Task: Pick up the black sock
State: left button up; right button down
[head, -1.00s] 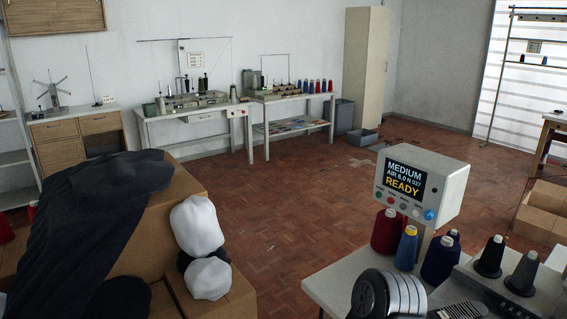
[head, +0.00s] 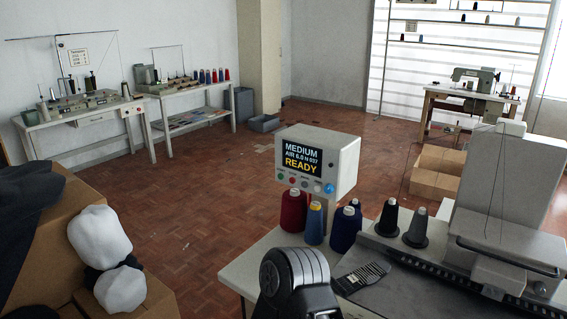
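I cannot pick out a black sock for certain. A small black piece (head: 92,276) shows between two white cloth bundles (head: 99,234) on the cardboard boxes at the left; its shape is mostly hidden. A larger dark cloth (head: 28,203) lies over the boxes at the left edge, cut off by the frame.
Brown parquet floor (head: 215,205) is open between boxes and table.

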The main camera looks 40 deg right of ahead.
aim_at(367, 274)
jog(key=z, duration=1.85)
